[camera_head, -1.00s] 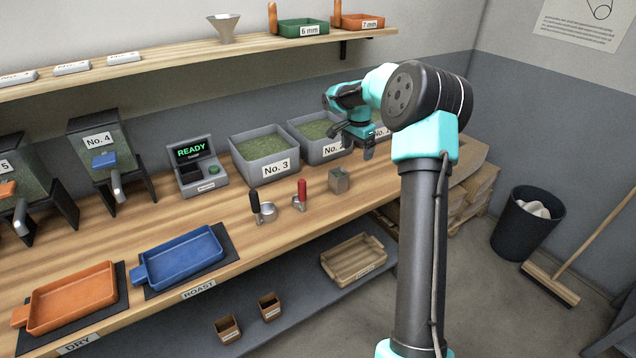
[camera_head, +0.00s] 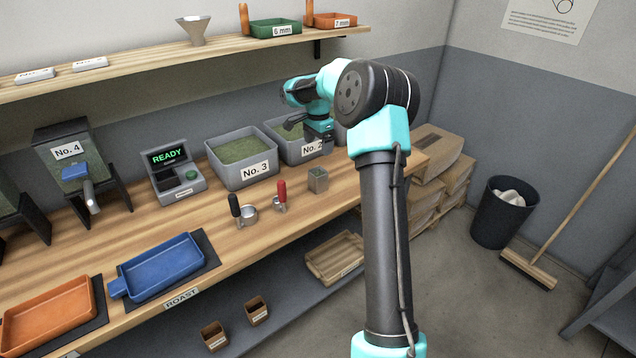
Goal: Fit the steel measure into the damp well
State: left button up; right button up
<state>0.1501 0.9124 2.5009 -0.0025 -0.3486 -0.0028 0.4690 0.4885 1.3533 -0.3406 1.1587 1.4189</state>
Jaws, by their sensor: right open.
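Two small steel measures stand on the wooden bench, one with a black handle (camera_head: 235,206) and one with a red handle (camera_head: 281,191). I cannot tell which one the task means. A grey device with a READY screen (camera_head: 168,155) stands behind them to the left. It has a dark recess and a green round part on its front; I cannot tell whether the recess is the damp well. My right gripper (camera_head: 308,129) is open and empty over the No. 2 bin, behind and to the right of the measures. My left gripper is out of view.
Grey bins No. 3 (camera_head: 243,160) and No. 2 (camera_head: 291,148) line the back of the bench. A small grey-brown block (camera_head: 318,180) stands right of the red handle. Blue (camera_head: 163,266) and orange (camera_head: 53,314) trays lie at the front left. The bench between trays and measures is clear.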

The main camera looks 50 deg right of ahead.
send_over(318, 171)
jog(key=s+a, duration=0.3)
notch_tip(318, 171, down, 7)
jog(key=shift+w+d, duration=0.15)
jog(key=shift+w, duration=0.1)
jog(key=shift+f, duration=0.1)
jog(key=shift+w+d+f, duration=0.1)
jog(key=shift+f, duration=1.2)
jog(key=shift+w+d+f, duration=0.1)
jog(key=shift+f, duration=1.15)
jog(key=c, duration=1)
